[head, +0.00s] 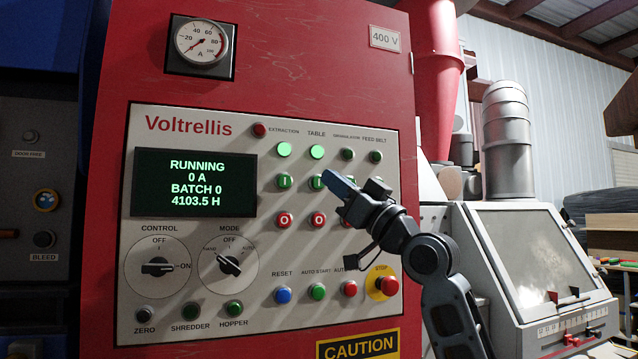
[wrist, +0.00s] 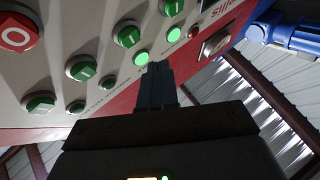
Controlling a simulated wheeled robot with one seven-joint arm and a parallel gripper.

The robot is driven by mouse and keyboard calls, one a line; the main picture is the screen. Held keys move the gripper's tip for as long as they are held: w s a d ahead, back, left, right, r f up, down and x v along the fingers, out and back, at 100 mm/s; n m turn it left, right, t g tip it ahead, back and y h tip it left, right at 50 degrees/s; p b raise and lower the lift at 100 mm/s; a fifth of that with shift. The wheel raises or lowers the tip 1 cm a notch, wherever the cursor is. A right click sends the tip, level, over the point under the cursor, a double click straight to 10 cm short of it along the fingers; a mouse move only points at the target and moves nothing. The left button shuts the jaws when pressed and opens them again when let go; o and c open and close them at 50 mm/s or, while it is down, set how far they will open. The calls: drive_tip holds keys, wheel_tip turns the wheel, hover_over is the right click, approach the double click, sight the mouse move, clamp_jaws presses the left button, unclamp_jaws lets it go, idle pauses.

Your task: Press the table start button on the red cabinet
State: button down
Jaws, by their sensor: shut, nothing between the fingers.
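The red cabinet (head: 290,50) fills the middle of the head view, with a pale control panel. The table start button (head: 316,183) is green, marked "I", under the TABLE lamp (head: 317,152), which is lit green. In the wrist view the same button (wrist: 127,35) and lit lamp (wrist: 142,57) lie just beyond my fingertips. My gripper (head: 329,176) is shut and empty, its tip overlapping the button's right side in the head view. In the wrist view its fingertips (wrist: 155,66) appear close to the lamp; whether anything touches is unclear.
The EXTRACTION lamp (head: 284,150) is also lit; the two lamps to the right are dark. Red stop buttons (head: 284,220) sit below the start row. A yellow-backed emergency stop (head: 384,284) is below my arm.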

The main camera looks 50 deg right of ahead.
drive_tip(key=shift+s+a, duration=0.7)
drive_tip(key=shift+s, duration=0.35)
drive_tip(key=s+a+f+m+g+h, duration=0.1)
drive_tip(key=a+f+m+g+h, duration=0.3)
drive_tip(key=f, duration=0.8)
drive_tip(key=s+a+f+m+t+y, duration=0.1)
drive_tip(key=a+f, duration=0.5)
drive_tip(key=f, duration=0.5)
drive_tip(key=s+a+f+m+g+h, duration=0.1)
drive_tip(key=a+f+m+g+h, duration=0.3)
drive_tip(key=f, duration=0.8)
drive_tip(key=s+a+f+n+y, duration=0.4)
drive_tip(key=s+a+f, duration=0.6)
drive_tip(key=s, duration=0.1)
drive_tip(key=s+a+f+n+g+y, duration=0.1)
drive_tip(key=s+a+n+y, duration=0.1)
drive_tip(key=s, duration=0.6)
drive_tip(key=s+a+f+n+g+y, duration=0.2)
drive_tip(key=s+n, duration=0.1)
drive_tip(key=s, duration=0.6)
drive_tip(key=shift+f, duration=0.3)
